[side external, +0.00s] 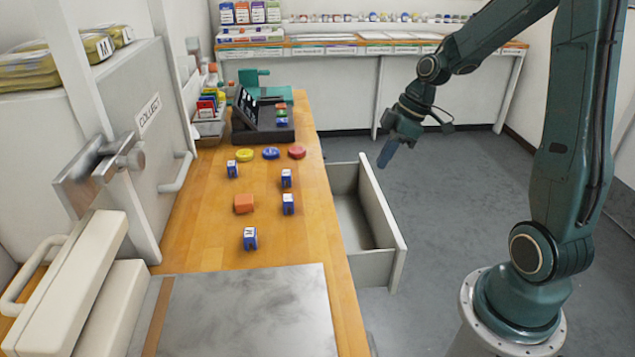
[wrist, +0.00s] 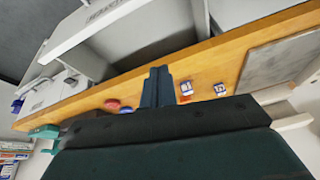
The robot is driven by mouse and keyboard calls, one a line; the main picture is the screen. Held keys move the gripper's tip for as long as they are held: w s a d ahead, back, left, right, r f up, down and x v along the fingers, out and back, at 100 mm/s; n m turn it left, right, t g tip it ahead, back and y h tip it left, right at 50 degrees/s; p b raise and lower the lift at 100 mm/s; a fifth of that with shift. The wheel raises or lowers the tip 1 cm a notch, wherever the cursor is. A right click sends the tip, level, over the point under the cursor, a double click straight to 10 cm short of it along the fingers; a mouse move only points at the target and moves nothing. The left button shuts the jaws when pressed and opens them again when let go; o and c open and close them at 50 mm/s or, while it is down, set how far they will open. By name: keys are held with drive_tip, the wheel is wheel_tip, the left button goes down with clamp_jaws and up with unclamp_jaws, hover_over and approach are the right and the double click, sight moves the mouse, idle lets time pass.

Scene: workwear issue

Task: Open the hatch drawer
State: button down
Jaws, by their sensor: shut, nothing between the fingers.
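A white drawer (side external: 383,215) stands pulled out from under the right edge of the wooden counter, and its inside looks empty. In the wrist view, the drawer front (wrist: 105,18) is at the top, with dark lettering too small to read surely. My gripper (side external: 387,156) is shut and empty. In the side view it appears just beyond the drawer front's far end, pointing down; I cannot tell the exact gap. It does not seem to hold the drawer. In the wrist view, the closed fingers (wrist: 158,85) overlap the counter in the picture.
A grey plate (side external: 250,315) lies at the near end. A panel marked COLLECT (side external: 150,112) stands left. Floor right of the drawer is clear.

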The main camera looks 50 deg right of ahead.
drive_tip(key=s+a+r+m+t+h, duration=0.1)
drive_tip(key=s+a+r+m+h, duration=0.3)
drive_tip(key=s+a+r, duration=0.65)
drive_tip(key=w+d+f+n+g+h, duration=0.1)
drive_tip(key=w+d+f+g, duration=0.2)
drive_tip(key=w, duration=0.5)
drive_tip(key=w+d+f+n+g, duration=0.1)
drive_tip(key=w+d+f, duration=0.1)
drive_tip(key=w+d, duration=0.45)
drive_tip(key=w+d+f+n+g, duration=0.1)
drive_tip(key=w+d+f+n, duration=0.1)
drive_tip(key=f, duration=0.6)
drive_tip(key=w+d+f+n+g+h, duration=0.1)
drive_tip(key=w+d+f+n+g, duration=0.1)
drive_tip(key=w+f, duration=0.3)
wheel_tip(320, 180, down, 4)
drive_tip(key=shift+w+d, duration=0.15)
drive_tip(key=shift+d, duration=0.65)
